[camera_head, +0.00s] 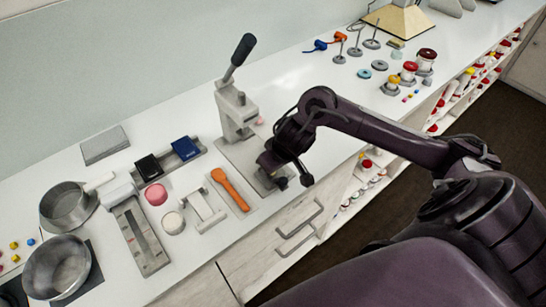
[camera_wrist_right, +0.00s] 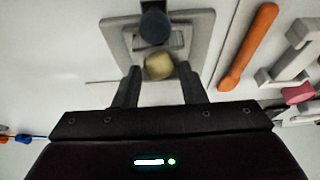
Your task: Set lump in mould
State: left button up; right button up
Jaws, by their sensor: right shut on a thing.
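My right gripper (camera_head: 272,174) is low over the base plate of the grey lever press (camera_head: 236,108). In the right wrist view its two fingers (camera_wrist_right: 160,76) are on either side of a yellowish-beige rounded lump (camera_wrist_right: 159,66), and the gripper is shut on it. The lump is in front of a grey block (camera_wrist_right: 176,40) on the press plate (camera_wrist_right: 118,38), with a dark round part (camera_wrist_right: 154,25) beyond it. I cannot tell which part is the mould, or whether the lump touches it. My left gripper is not in view.
An orange spoon-like tool (camera_head: 229,190) lies left of the press plate. A grey stand (camera_head: 203,208), a pink disc (camera_head: 156,194) and metal pans (camera_head: 57,266) are further left. Stands and coloured spools (camera_head: 410,70) are at the far right. The counter between press and spools is mostly clear.

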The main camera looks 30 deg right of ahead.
jog(key=shift+f, duration=0.2)
jog(key=shift+f, duration=0.1)
jog(key=o, duration=0.9)
jog(key=shift+o, duration=0.2)
jog(key=p+v, duration=0.2)
jog(key=v, duration=1)
jog(key=shift+r+p, duration=0.25)
jog(key=shift+p, duration=0.1)
